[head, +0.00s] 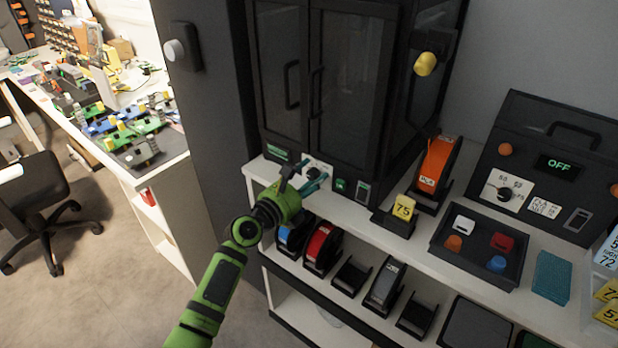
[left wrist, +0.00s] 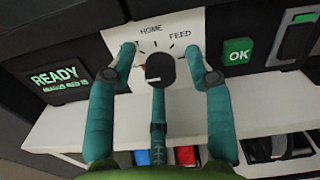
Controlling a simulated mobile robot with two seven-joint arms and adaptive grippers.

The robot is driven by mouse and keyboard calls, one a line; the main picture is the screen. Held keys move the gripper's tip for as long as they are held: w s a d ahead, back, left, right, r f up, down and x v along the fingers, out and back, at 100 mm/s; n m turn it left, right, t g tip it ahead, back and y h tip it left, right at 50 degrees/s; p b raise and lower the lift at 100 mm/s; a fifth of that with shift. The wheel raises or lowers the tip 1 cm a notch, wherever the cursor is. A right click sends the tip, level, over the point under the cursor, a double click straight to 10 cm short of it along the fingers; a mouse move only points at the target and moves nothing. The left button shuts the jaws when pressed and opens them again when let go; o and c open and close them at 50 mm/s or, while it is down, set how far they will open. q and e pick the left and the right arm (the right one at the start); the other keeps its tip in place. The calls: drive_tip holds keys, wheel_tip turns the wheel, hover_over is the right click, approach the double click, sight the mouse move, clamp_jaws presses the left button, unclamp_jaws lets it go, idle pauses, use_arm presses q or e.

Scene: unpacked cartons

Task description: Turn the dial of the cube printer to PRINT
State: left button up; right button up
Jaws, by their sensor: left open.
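The cube printer (head: 325,80) is a tall black cabinet with two closed glazed doors, standing on the white shelf. Its black dial (left wrist: 160,68) sits on a white label reading HOME at the top and FEED at the upper right. Lettering at the left is hidden behind a finger, and I see no PRINT word. I cannot tell the dial's setting. My left gripper (left wrist: 160,60) is open, with teal fingers left and right of the dial and a third below it; contact is unclear. In the head view the left gripper (head: 308,181) is at the printer's lower front.
A READY display (left wrist: 60,79) is left of the dial; a green OK button (left wrist: 237,52) is right. Colored spools (head: 322,246) sit below the shelf edge. A yellow 75 card (head: 403,206), orange spool (head: 437,165) and black tray (head: 452,258) stand further right.

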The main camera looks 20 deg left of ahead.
use_arm(q)
clamp_jaws()
